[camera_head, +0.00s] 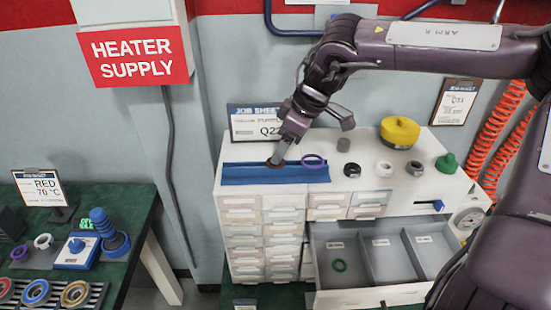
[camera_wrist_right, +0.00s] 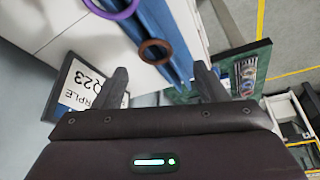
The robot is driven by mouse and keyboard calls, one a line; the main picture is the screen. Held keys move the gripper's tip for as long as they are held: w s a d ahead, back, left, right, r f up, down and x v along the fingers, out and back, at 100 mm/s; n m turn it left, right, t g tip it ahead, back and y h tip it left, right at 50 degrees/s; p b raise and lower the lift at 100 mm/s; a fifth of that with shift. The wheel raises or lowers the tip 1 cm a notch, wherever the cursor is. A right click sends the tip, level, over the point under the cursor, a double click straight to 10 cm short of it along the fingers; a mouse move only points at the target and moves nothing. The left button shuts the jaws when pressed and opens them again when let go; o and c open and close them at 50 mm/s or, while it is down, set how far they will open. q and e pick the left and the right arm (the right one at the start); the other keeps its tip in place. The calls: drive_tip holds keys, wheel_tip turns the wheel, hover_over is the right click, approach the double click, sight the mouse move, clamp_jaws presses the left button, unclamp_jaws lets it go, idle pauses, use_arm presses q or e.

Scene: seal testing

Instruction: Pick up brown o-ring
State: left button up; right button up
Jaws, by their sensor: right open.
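The brown o-ring (camera_wrist_right: 155,52) lies on the blue strip on top of the white drawer cabinet. In the right wrist view it shows between and just beyond the two fingertips of my right gripper (camera_wrist_right: 160,70), which is open and empty. In the head view my right gripper (camera_head: 279,154) points down at the o-ring (camera_head: 273,164), whose ring is partly hidden by the fingers. Whether they touch cannot be told. My left gripper is not in view.
A purple ring (camera_head: 314,160) lies close to the right of the gripper. A job sheet sign (camera_head: 254,122) stands behind. Grey, white and black parts, a yellow-topped part (camera_head: 400,131) and a green part (camera_head: 446,163) stand further right. An open drawer (camera_head: 372,296) holds a green ring (camera_head: 340,266).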

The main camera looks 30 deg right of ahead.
drive_tip(key=x, duration=0.1)
drive_tip(key=p+x, duration=0.1)
drive_tip(key=x, duration=0.1)
drive_tip(key=shift+w+d+f, duration=0.2)
drive_tip(key=shift+w, duration=0.15)
drive_tip(key=shift+w+f, duration=0.15)
drive_tip(key=shift+f, duration=0.1)
drive_tip(key=shift+a+f, duration=0.1)
drive_tip(key=shift+a, duration=0.05)
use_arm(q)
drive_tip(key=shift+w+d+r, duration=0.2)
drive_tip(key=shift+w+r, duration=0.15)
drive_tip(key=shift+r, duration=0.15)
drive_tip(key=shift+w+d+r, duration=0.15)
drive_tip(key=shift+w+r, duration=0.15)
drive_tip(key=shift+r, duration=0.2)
use_arm(e)
drive_tip(key=c, duration=1.1)
